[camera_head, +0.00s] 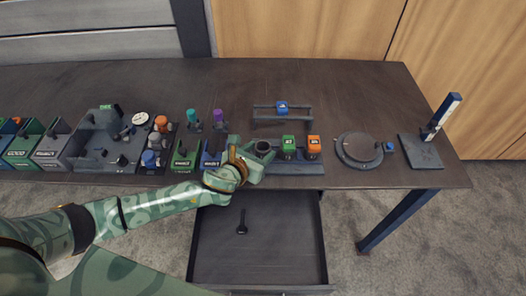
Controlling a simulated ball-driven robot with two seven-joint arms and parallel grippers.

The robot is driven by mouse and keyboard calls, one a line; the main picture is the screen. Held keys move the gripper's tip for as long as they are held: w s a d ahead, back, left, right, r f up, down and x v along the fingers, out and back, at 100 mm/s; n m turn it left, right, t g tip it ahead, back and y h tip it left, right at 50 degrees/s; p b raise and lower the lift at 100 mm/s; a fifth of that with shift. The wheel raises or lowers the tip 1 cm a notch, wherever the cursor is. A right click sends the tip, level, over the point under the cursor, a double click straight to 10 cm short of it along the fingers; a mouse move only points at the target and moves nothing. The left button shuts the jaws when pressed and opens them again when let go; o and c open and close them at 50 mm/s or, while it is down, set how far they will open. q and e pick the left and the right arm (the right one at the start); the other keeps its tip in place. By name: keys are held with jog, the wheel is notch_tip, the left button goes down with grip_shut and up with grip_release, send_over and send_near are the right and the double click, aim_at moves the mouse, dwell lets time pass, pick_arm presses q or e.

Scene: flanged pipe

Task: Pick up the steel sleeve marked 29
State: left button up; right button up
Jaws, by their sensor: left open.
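A dark grey, round, hollow piece (263,148) stands at the left end of a dark rack on the bench; it looks like a steel sleeve, but I cannot read a 29 on it. My left gripper (250,158) is open right beside this piece, on its left and near side. I cannot tell whether the fingers touch it or are around it. A green marked piece (288,147) and an orange marked piece (313,147) stand to its right; their numbers are too small to read surely. My right gripper is not in view.
A low rail with a blue piece (282,107) stands behind. A round turntable (359,149) and a stand with an upright post (421,151) are at right. Bins and coloured-topped parts fill the left. An open drawer (275,245) juts out below the bench (350,85).

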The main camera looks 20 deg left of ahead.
aim_at(264, 147)
pick_arm(q)
jog(key=x, duration=0.3)
jog(key=shift+w+f+b, duration=0.1)
jog(key=shift+f+b, duration=0.1)
jog(key=shift+b, duration=0.2)
jog(key=shift+r, duration=0.1)
jog(key=c, duration=0.9)
jog(key=shift+r, duration=0.15)
